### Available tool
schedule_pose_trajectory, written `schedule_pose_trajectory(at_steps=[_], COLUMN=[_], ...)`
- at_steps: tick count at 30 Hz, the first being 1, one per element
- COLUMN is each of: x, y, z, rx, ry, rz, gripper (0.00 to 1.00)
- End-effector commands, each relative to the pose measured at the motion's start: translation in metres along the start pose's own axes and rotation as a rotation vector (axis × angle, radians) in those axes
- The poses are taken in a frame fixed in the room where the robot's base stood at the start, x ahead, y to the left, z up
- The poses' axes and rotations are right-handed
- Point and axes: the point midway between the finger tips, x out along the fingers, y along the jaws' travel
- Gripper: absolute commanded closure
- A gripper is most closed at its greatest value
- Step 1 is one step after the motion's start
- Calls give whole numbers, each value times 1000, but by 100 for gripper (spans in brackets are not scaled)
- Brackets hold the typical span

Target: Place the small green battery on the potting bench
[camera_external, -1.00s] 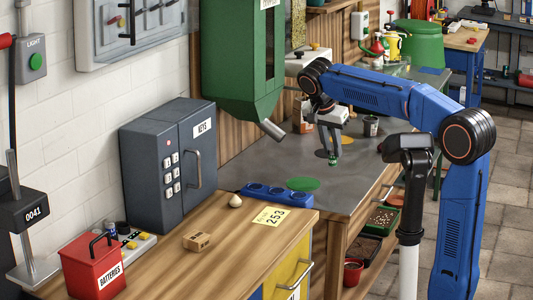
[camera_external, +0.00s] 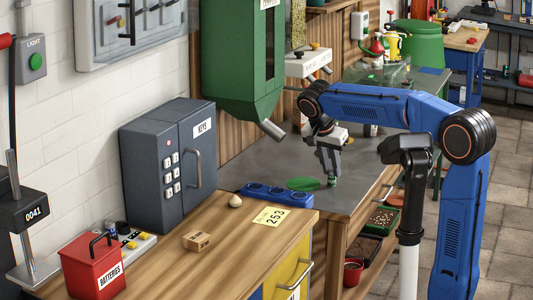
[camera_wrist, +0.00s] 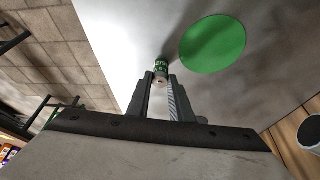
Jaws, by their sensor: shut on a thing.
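The small green battery (camera_wrist: 161,68) is between the fingertips of my gripper (camera_wrist: 160,84) in the wrist view, its metal end towards the camera. In the external view my gripper (camera_external: 331,176) points down over the grey-topped potting bench (camera_external: 362,170), near its front edge. The battery (camera_external: 332,181) shows as a small green bit at the fingertips. It is low over the bench top; I cannot tell whether it touches. A flat green disc (camera_external: 303,184) lies on the bench just left of the gripper and also shows in the wrist view (camera_wrist: 213,44).
A blue block with round sockets (camera_external: 268,194) lies along the bench's near edge. A green chute (camera_external: 243,70) with a grey spout overhangs the bench. A wooden worktop (camera_external: 190,262) with a red batteries box (camera_external: 93,268) is nearer. Bare bench lies behind the gripper.

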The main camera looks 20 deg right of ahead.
Motion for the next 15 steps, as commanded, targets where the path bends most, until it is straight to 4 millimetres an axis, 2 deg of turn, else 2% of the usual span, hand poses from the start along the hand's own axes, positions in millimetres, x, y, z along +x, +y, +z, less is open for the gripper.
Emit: schedule_pose_trajectory(at_steps=[1,3,11,15], x=[0,0,0,-7], y=[0,0,0,0], z=[0,0,0,-1], rx=[0,0,0,0], ry=[0,0,0,0], rz=[0,0,0,-1], gripper=[73,62,62,62])
